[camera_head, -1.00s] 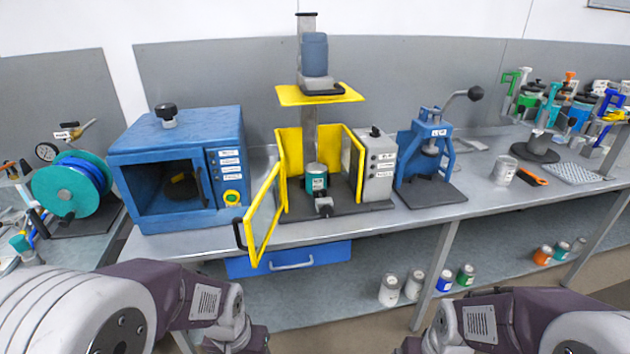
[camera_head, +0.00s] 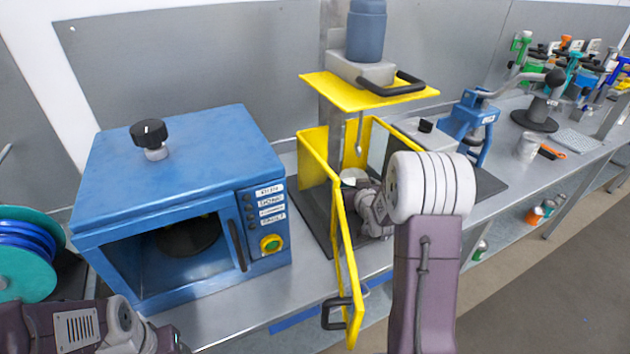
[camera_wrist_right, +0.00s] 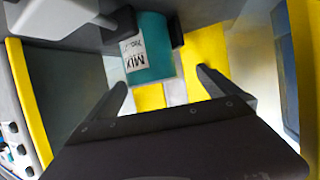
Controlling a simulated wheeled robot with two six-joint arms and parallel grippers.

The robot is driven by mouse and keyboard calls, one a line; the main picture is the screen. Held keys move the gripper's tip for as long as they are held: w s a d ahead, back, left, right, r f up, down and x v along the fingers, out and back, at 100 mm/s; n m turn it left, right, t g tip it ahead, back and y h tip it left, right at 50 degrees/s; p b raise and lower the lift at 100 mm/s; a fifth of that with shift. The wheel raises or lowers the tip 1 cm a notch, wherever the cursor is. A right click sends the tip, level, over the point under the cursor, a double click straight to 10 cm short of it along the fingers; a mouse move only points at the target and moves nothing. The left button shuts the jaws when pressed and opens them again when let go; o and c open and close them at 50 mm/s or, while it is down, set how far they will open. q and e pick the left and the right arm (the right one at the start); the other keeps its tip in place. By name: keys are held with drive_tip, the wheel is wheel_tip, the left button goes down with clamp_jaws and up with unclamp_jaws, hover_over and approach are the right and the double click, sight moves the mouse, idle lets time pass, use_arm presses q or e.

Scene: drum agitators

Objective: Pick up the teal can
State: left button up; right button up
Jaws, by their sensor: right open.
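The teal can (camera_wrist_right: 152,52), with a white label reading "MIX", sits inside the yellow-framed machine. In the right wrist view it lies between two dark pads, just beyond my fingertips. In the head view only a pale top (camera_head: 355,177), likely the can's, shows behind my right wrist. My right gripper (camera_wrist_right: 163,80) is open and empty, with its fingers pointing toward the can and apart from it. In the head view my right gripper (camera_head: 370,208) is inside the enclosure and its fingers are mostly hidden. My left arm shows at the lower left; its jaws cannot be seen.
The open yellow door (camera_head: 345,255) stands close to the left of my right arm. A yellow plate (camera_head: 365,92) carrying a motor hangs above. A blue oven (camera_head: 180,200) stands left, and a blue press (camera_head: 470,118) stands right. The bench's front right is fairly clear.

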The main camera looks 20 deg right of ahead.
sight(350, 175)
drive_tip(key=shift+w+d+f+p, duration=0.2)
drive_tip(key=shift+w+d+f, duration=0.2)
drive_tip(key=shift+w, duration=0.25)
drive_tip(key=shift+w+d+f+p, duration=0.15)
drive_tip(key=shift+w+d+f, duration=0.2)
drive_tip(key=shift+w, duration=0.25)
drive_tip(key=shift+w+d, duration=0.1)
drive_tip(key=shift+w, duration=0.25)
drive_tip(key=w, duration=0.1)
drive_tip(key=w+d+p, duration=0.1)
drive_tip(key=w+f, duration=0.1)
drive_tip(key=shift+d, duration=0.25)
drive_tip(key=shift+w+f, duration=0.2)
drive_tip(key=shift+w, duration=0.25)
drive_tip(key=shift+s+r, duration=0.15)
drive_tip(key=c, duration=0.9)
use_arm(q)
drive_tip(key=shift+s+d+r, duration=0.2)
drive_tip(key=shift+s+r, duration=0.1)
drive_tip(key=shift+r, duration=0.3)
drive_tip(key=shift+s+d+r, duration=0.2)
drive_tip(key=shift+s+r, duration=0.05)
drive_tip(key=shift+r, duration=0.3)
use_arm(e)
drive_tip(key=c, duration=1)
